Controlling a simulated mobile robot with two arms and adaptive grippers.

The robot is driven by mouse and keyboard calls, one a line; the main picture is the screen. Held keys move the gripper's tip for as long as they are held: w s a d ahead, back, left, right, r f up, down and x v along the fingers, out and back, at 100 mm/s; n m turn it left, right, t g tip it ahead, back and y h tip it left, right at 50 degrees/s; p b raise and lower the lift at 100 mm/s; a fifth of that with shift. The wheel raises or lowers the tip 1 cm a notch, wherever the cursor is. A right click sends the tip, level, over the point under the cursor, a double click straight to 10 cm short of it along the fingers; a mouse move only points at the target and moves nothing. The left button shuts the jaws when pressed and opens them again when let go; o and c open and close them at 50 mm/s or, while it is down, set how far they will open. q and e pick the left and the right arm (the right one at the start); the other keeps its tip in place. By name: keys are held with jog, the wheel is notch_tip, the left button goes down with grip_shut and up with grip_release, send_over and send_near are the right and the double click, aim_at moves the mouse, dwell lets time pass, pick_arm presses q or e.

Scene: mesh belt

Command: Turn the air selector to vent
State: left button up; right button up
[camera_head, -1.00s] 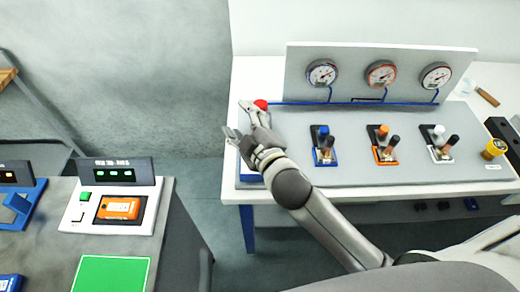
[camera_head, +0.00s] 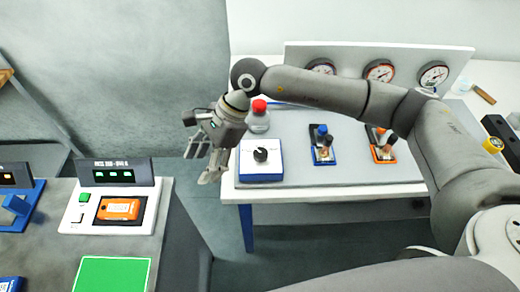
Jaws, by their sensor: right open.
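The air selector looks to be the black knob (camera_head: 260,155) on a white-topped box with blue sides (camera_head: 246,178), at the front left of the grey panel. Marks on its white face are too small to read. My right gripper (camera_head: 202,164) is open and empty. It points downward just left of the box in the picture, apart from the knob. My right arm arches over the panel. My left gripper is not in view.
A red-topped grey fitting (camera_head: 259,107) stands behind the selector. A blue-handled valve (camera_head: 323,145) and an orange-handled valve (camera_head: 381,148) stand to the right, below gauges (camera_head: 379,70). A dark bench with a white device (camera_head: 140,217) is at lower left.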

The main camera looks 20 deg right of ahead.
aim_at(260, 153)
jog(key=w+d+n+t+h, duration=0.1)
jog(key=w+d+h, duration=0.2)
jog(key=d, duration=0.5)
jog(key=w+d+t+h, duration=0.1)
jog(key=w+d+h, duration=0.25)
jog(key=d, duration=0.35)
jog(key=f+p, duration=0.2)
jog(key=f, duration=0.2)
jog(key=f+p, duration=0.2)
jog(key=f, duration=0.3)
jog(key=shift+s+d, duration=0.1)
jog(key=shift+s, duration=0.1)
jog(key=shift+f+p, duration=0.3)
jog(key=shift+f, duration=0.3)
